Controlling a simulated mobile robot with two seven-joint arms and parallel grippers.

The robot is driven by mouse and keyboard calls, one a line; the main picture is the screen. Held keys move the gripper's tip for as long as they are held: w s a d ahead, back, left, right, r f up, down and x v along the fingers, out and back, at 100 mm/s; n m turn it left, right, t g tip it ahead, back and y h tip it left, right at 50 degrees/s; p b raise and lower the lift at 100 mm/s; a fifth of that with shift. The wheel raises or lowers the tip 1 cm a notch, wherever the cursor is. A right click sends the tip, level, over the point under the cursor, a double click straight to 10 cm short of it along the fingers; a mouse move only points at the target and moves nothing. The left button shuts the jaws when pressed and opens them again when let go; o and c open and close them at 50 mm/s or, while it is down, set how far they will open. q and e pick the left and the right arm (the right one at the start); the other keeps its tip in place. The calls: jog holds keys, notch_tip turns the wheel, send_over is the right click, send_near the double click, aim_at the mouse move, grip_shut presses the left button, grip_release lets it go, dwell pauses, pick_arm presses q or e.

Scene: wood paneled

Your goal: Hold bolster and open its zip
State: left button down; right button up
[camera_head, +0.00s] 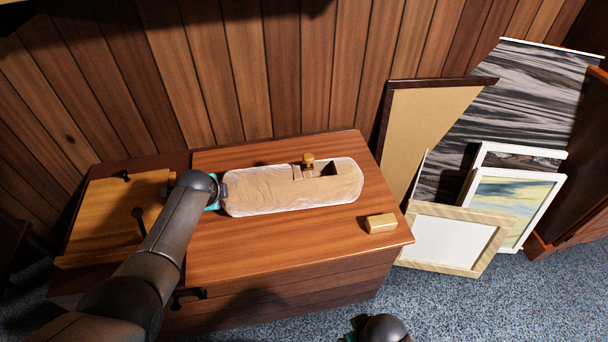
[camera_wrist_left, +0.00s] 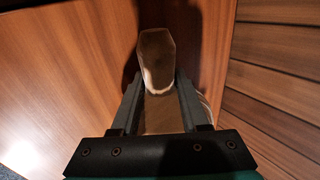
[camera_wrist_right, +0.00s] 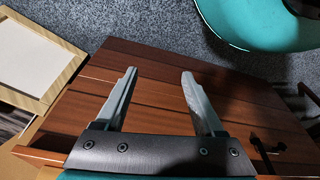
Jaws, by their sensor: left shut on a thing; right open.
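The bolster (camera_head: 270,199) is a long, pale, rounded piece lying on the wooden cabinet top. Its upper side has a dark opening near the right end and a small brass-coloured zip pull (camera_head: 308,160) standing up beside it. My left gripper (camera_head: 221,190) is shut on the left end of the bolster. In the left wrist view the bolster (camera_wrist_left: 157,62) shows end-on between and beyond the fingers (camera_wrist_left: 160,100). My right gripper (camera_wrist_right: 159,88) is open and empty, with the cabinet's wooden boards beyond it. In the head view only part of my right arm shows at the bottom edge.
The wooden cabinet top (camera_head: 230,262) is clear in front of the bolster. A small gold block (camera_head: 381,223) lies near its right edge. Frames (camera_head: 450,242) and boards lean at the right. A panelled wall (camera_head: 190,80) stands behind.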

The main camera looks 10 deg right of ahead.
jog(key=w+r, duration=0.4)
jog(key=w, duration=0.2)
jog(key=w+a+r+n+t+y, duration=0.1)
jog(key=w+r, duration=0.4)
jog(key=w, duration=0.2)
jog(key=w+a+r+y, duration=0.1)
jog(key=w+r, duration=0.3)
jog(key=w, duration=0.3)
jog(key=shift+a+r, duration=0.2)
jog(key=shift+r, duration=0.2)
jog(key=c, duration=1)
jog(key=w+r+n+t+y, duration=0.1)
jog(key=w+r, duration=0.3)
jog(key=r, duration=0.2)
jog(key=w+r+n+t+y, duration=0.1)
jog(key=w+r+n, duration=0.1)
jog(key=w+r, duration=0.3)
jog(key=w+r+n+y, duration=0.1)
jog(key=w+r+n, duration=0.1)
jog(key=w+r, duration=0.3)
jog(key=shift+w+d+r+t+y, duration=0.1)
jog(key=shift+r+t+y, duration=0.1)
jog(key=shift+r, duration=0.45)
jog(key=shift+w+d+r+t+y, duration=0.1)
jog(key=shift+r+t, duration=0.1)
jog(key=shift+r, duration=0.45)
grip_shut()
